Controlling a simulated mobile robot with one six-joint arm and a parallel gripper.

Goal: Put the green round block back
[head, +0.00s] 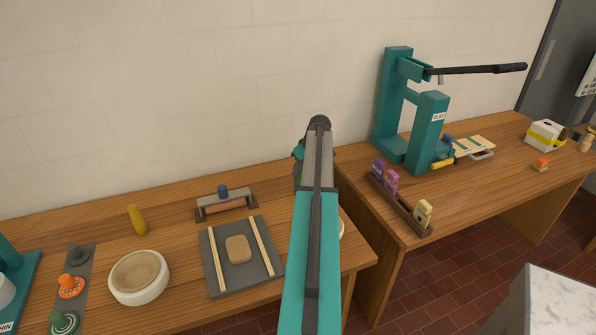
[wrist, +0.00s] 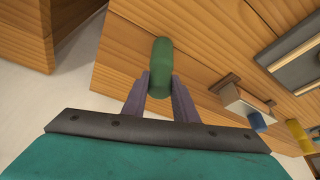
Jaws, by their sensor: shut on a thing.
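The green round block (wrist: 160,62) shows in the wrist view as a rounded green shape between my two fingertips. My gripper (wrist: 160,80) is shut on it and holds it near the end of the left wooden table. In the head view my own arm hides most of my gripper, and a small green part (head: 298,154) shows at its left side. Whether the block touches the tabletop cannot be told.
A grey strip (head: 86,262) with dark, orange and green knobbed pieces lies at the left. A white bowl (head: 118,292), a yellow piece (head: 137,220), a blue-knobbed tool (head: 223,190) and a grey board (head: 218,278) stand nearby. A teal press (head: 393,100) and block rack (head: 413,222) occupy the right table.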

